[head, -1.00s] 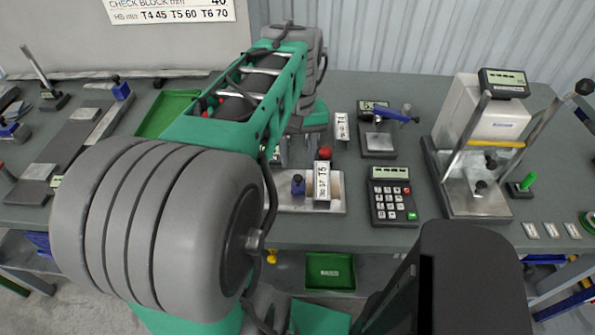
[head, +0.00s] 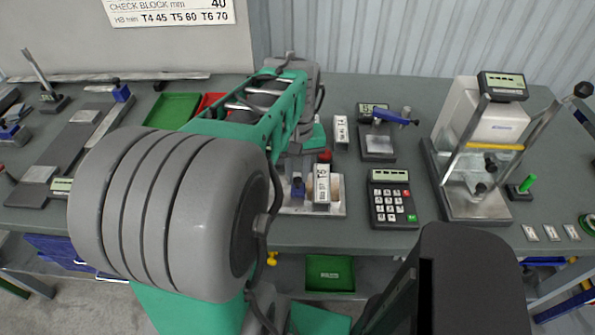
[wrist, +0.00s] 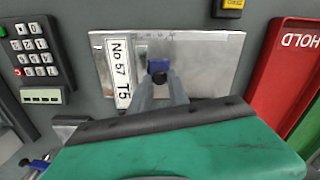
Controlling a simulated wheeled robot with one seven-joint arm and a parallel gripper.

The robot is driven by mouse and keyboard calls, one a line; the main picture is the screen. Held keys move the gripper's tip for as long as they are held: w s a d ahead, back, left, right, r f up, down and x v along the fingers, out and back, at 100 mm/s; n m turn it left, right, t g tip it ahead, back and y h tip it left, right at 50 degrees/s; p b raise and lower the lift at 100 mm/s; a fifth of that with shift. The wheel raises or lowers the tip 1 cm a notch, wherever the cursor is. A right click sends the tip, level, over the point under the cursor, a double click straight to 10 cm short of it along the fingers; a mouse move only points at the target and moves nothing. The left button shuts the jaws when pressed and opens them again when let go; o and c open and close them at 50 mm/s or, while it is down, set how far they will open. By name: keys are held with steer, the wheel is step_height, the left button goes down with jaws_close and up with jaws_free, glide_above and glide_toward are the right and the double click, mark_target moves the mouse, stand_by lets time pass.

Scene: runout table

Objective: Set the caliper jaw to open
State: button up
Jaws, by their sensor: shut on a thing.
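A bright metal plate (head: 335,207) near the table's front edge carries a small upright blue knob (head: 298,188), which looks like the caliper's jaw piece. In the wrist view the blue knob (wrist: 157,67) stands between the two fingers of my gripper (wrist: 163,84), which is shut on it. In the head view my gripper (head: 297,180) comes down over the knob from behind. Its contact is partly hidden there by my arm. A white-labelled block marked No 57 T5 (wrist: 118,73) lies beside the knob on the plate, apart from my fingers.
A keypad unit (head: 391,200) stands right of the plate, with a small blue-handled gauge (head: 380,140) behind it. A large press-like stand (head: 470,200) is further right. Green (head: 173,109) and red (head: 211,101) trays lie behind my arm. A long rail (head: 75,145) is at left.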

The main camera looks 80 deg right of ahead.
jaws_close()
stand_by(0.8)
